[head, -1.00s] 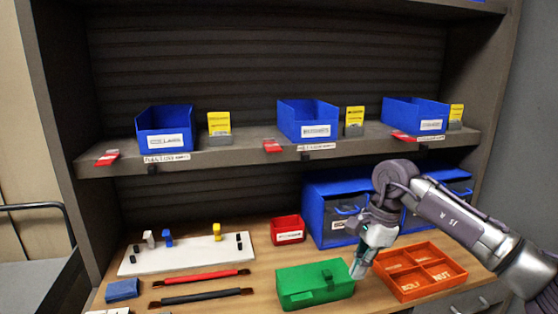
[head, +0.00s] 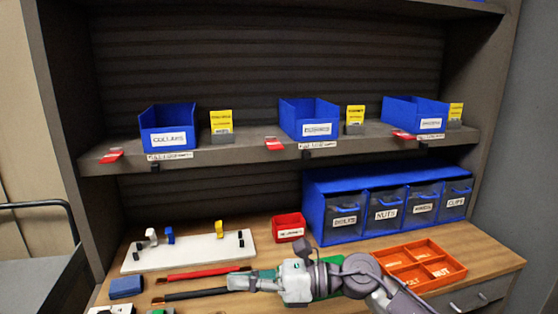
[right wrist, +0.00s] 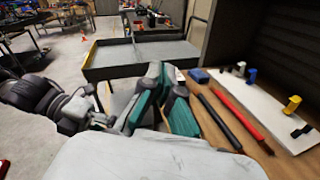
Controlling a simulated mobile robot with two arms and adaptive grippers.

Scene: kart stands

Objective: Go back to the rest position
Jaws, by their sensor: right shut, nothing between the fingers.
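My right arm comes in from the lower right in the head view, low over the front of the workbench. Its gripper (head: 238,283) points left and is shut with nothing between the fingers. In the right wrist view its teal-padded fingers (right wrist: 160,100) point toward a grey cart. The wrist covers most of a green box, of which only parts show. My left gripper shows at the left of the right wrist view (right wrist: 105,112).
Red and black rods (head: 205,274) lie left of my right gripper, near a white board (head: 190,255). An orange divided tray (head: 420,265) is to the right, blue drawers (head: 390,208) behind. Blue bins stand on the shelf (head: 240,150). A grey cart (right wrist: 145,55) stands beyond.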

